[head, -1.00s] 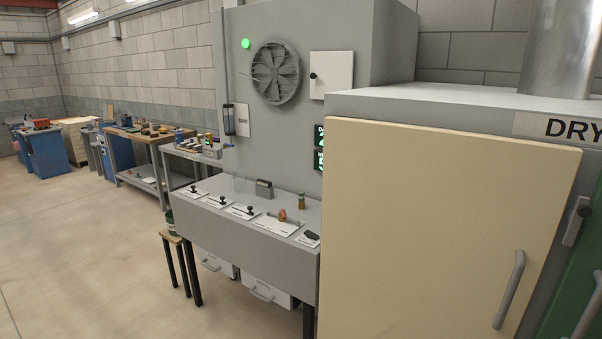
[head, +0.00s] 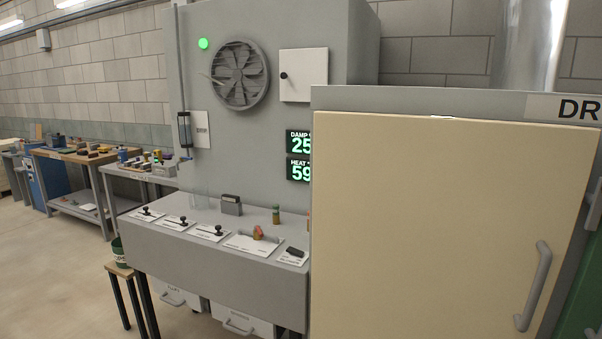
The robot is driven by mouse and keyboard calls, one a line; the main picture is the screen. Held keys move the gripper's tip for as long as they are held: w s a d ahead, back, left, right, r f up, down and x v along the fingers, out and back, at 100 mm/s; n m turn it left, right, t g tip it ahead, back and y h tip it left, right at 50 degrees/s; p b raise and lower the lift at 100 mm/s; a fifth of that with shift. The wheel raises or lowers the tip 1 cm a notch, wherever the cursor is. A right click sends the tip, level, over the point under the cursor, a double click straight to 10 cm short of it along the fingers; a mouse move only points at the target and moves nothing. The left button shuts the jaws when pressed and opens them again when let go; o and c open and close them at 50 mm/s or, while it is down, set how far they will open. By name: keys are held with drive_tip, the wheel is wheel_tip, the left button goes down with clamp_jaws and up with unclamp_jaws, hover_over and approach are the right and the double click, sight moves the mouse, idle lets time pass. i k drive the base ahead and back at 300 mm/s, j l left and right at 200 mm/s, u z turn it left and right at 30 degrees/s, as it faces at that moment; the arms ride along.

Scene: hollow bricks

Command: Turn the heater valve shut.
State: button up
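On the grey control bench is a red-orange handle (head: 258,234) on a white plate (head: 243,245). It looks like a valve, but the label is too small to read, so I cannot be sure it is the heater valve. How far it is turned is also too small to tell. Two green-lit displays on the grey panel read "DAMP" 25 (head: 299,142) and "HEAT" 59 (head: 299,170), both cut off by the dryer's cream door. My gripper is not in view.
The cream door (head: 440,220) fills the right and hides the bench's right end. Several black-knobbed levers (head: 183,221) stand left of the handle. A small stool (head: 120,268) stands at the bench's left end. Floor at the lower left is clear.

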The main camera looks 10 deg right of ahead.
sight(257, 227)
drive_tip(key=i+j, duration=0.3)
drive_tip(key=i, duration=0.2)
drive_tip(key=i+j, duration=0.65)
drive_tip(key=i, duration=0.3)
drive_tip(key=i+j+u, duration=0.1)
drive_tip(key=i+u, duration=0.15)
drive_tip(key=u, duration=0.15)
drive_tip(key=i+u, duration=0.2)
drive_tip(key=u, duration=0.2)
drive_tip(key=i+u, duration=0.25)
drive_tip(key=u, duration=0.2)
